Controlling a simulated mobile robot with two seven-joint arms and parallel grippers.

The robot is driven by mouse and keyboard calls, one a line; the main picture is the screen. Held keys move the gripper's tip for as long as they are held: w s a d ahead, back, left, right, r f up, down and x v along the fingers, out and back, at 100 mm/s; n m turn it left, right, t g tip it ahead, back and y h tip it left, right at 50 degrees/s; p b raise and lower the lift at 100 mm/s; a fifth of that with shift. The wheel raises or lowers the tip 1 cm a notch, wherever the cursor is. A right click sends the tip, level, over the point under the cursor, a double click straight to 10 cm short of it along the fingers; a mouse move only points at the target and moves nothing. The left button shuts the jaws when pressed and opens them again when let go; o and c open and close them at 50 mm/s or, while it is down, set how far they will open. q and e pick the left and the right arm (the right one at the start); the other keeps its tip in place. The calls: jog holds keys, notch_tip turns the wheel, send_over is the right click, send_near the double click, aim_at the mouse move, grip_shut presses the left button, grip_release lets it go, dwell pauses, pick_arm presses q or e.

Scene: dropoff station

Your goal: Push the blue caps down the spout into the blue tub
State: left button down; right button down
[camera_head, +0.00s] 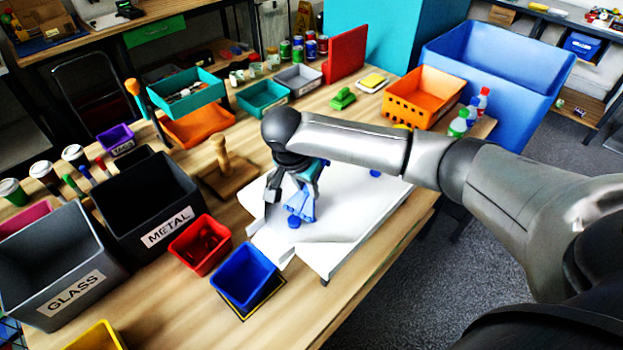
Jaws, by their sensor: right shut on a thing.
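The white sorting tray (345,218) lies on the table and narrows to a spout (272,247) at its lower left. The blue tub (243,277) stands just below the spout's end. One blue cap (294,222) lies on the tray close to the spout, right under my gripper. Another blue cap (375,173) lies farther back on the tray, partly hidden by my arm. My right gripper (296,192) points down over the tray and is shut on a blue tool (306,206), whose shape is partly hidden. My left gripper is not in view.
A red bin (201,245) stands left of the blue tub. Dark METAL (150,205) and grey GLASS (60,265) bins are farther left. A wooden peg stand (225,170) is beside the tray. An orange crate (425,97) and bottles (459,123) stand behind my arm.

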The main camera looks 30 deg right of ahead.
aim_at(282, 235)
jog(key=shift+s+a, duration=0.25)
jog(key=shift+a, duration=0.1)
jog(key=shift+s+a+r+m+p, duration=0.15)
jog(key=shift+s+a+m+p, duration=0.3)
jog(key=shift+p, duration=0.45)
jog(key=a+p, duration=0.1)
jog(key=s+a+m+p, duration=0.1)
jog(key=shift+s+a+m+g, duration=0.1)
jog(key=shift+a+m+g, duration=0.15)
jog(key=shift+a+g, duration=0.05)
jog(key=shift+s+a+p, duration=0.2)
jog(key=shift+a+p, duration=0.25)
jog(key=shift+a, duration=0.2)
jog(key=shift+s+a+p, duration=0.25)
jog(key=shift+a+p, duration=0.25)
jog(key=shift+a, duration=0.1)
jog(key=shift+s+a+p, duration=0.2)
jog(key=shift+a+p, duration=0.25)
jog(key=shift+a, duration=0.2)
jog(key=shift+w+d+r+p, duration=0.1)
jog(key=shift+d+r+p, duration=0.1)
jog(key=shift+r+p, duration=0.6)
jog(key=shift+w+d+r+p, duration=0.15)
jog(key=shift+r+p, duration=0.4)
jog(key=shift+r, duration=0.4)
jog(key=shift+d+r+p, duration=0.2)
jog(key=shift+r+p, duration=0.45)
jog(key=shift+r, duration=0.25)
